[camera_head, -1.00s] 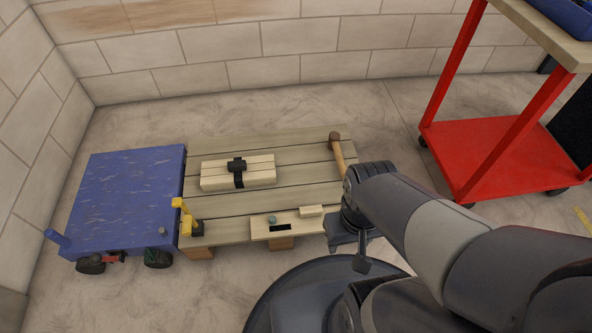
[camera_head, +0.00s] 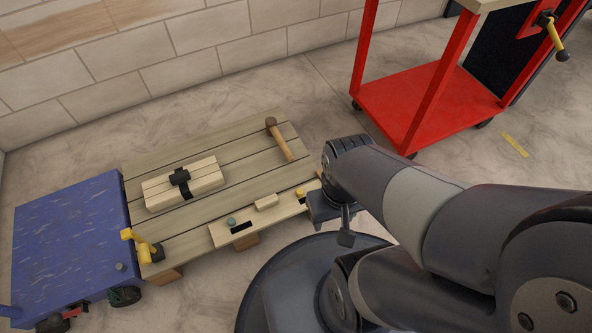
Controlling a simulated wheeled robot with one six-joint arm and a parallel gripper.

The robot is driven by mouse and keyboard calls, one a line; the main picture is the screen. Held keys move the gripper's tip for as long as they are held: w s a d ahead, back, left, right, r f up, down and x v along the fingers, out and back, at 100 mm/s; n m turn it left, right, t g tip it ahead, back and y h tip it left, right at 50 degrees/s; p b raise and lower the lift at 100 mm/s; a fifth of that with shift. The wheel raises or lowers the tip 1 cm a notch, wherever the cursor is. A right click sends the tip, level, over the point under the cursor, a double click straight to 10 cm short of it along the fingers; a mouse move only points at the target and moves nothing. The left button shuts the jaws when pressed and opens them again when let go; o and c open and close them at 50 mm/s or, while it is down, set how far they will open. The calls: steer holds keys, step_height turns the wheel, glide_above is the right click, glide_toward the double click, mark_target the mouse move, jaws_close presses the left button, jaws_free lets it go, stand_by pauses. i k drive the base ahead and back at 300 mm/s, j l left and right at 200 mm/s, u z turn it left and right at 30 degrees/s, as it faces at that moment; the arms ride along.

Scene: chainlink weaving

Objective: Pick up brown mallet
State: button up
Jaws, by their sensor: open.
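The brown mallet (camera_head: 281,142) lies on the far right part of the slatted wooden pallet (camera_head: 235,152). Its round head points to the back and its light wooden handle runs toward the front right. My gripper (camera_head: 345,236) is right of the pallet's front right corner, pointing down. It is apart from the mallet, nearer to me and to its right. The gripper is open and nothing shows between its fingers, though the arm partly hides it.
A wooden block with a black strap (camera_head: 184,182) lies on the pallet. A blue wheeled platform (camera_head: 70,235) stands left. A red cart (camera_head: 425,105) stands at the back right.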

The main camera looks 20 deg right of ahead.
mark_target(271, 122)
steer(key=i+l+u, duration=0.2)
steer(key=l+u, duration=0.15)
steer(key=l, duration=0.25)
steer(key=i+l+u, duration=0.1)
steer(key=l+u, duration=0.3)
steer(key=l, duration=0.2)
steer(key=l+u, duration=0.35)
steer(key=l, duration=0.25)
